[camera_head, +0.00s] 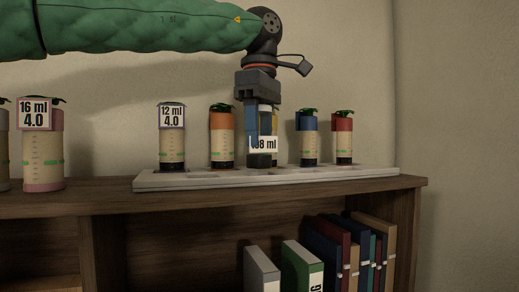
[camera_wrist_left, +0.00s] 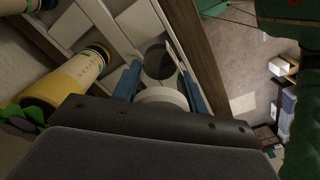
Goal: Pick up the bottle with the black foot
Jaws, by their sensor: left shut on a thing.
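My left gripper (camera_head: 262,132) points down over the pale board and is shut on a bottle with a black foot (camera_head: 259,160). The gripper hides most of this bottle; a white label ending in "8 ml" shows in front of it. In the left wrist view, a pale round part of the held bottle (camera_wrist_left: 162,97) sits between the blue fingers (camera_wrist_left: 160,88). I cannot tell whether its foot touches the board. An orange-topped bottle (camera_head: 222,135) stands to its left and a blue-topped bottle (camera_head: 308,138) to its right. My right gripper is not in view.
The pale board (camera_head: 160,184) lies on a wooden shelf (camera_head: 415,182). A "12 ml 4.0" bottle (camera_head: 172,148) and a red-topped bottle (camera_head: 343,140) stand on it. A yellow bottle (camera_wrist_left: 62,88) is close beside the gripper. A pink-footed "16 ml" bottle (camera_head: 42,150) stands left.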

